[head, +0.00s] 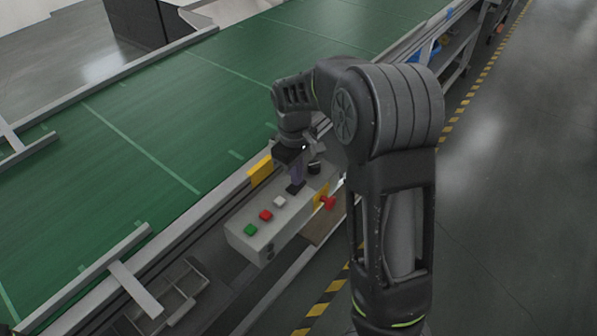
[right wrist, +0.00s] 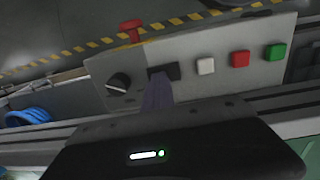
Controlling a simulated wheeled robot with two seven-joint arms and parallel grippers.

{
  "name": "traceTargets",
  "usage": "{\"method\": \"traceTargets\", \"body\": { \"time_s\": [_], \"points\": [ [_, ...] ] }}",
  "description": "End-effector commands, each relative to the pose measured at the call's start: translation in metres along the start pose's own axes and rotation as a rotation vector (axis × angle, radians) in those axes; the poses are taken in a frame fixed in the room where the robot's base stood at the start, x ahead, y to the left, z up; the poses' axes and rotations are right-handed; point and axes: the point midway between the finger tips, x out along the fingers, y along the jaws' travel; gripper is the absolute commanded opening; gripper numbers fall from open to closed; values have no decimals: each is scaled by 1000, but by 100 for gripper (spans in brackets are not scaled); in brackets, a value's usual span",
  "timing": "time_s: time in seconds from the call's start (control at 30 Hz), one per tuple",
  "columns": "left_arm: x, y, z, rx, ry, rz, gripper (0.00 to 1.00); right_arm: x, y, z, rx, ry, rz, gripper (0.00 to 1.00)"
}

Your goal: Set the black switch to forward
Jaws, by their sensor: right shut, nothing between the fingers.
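A grey control box (head: 262,232) stands beside the green conveyor. On its top is a black switch (head: 296,188), a low dark block, which also shows in the right wrist view (right wrist: 172,71). My right gripper (head: 297,178) points down at it, shut and empty. In the right wrist view the closed fingertips (right wrist: 158,82) overlap the near edge of the black switch; I cannot tell whether they touch it. The fingers partly hide the switch, and its setting is not readable. My left gripper is not in view.
Beside the switch are a black rotary knob (right wrist: 118,83) and a white button (right wrist: 205,66), then red (right wrist: 240,58) and green (right wrist: 275,52) buttons. A red emergency knob (head: 327,202) sticks out of the box's side. The conveyor's rail (head: 190,222) runs close behind the box.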

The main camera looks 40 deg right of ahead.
Motion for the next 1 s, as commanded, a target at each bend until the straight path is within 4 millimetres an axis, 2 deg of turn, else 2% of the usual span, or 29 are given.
{"method": "traceTargets", "body": {
  "time_s": [0.03, 0.47, 0.57, 0.67, 0.83, 0.9, 1.0],
  "points": [
    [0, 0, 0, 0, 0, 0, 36, 6, -12, 2, -5, -16, -19, 0],
    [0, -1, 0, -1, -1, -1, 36, 6, -12, 3, -5, -15, -17, 0],
    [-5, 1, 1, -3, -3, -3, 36, -1, -12, 2, -5, -14, -17, 0],
    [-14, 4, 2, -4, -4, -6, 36, -14, -12, -1, -6, -11, -16, 0],
    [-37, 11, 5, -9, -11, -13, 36, -47, -10, -7, -4, -6, -12, 0],
    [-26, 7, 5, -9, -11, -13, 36, -52, -11, -9, -5, 0, -11, 0],
    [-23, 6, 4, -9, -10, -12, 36, -75, -10, -8, -4, 1, -10, 0]
  ]
}}
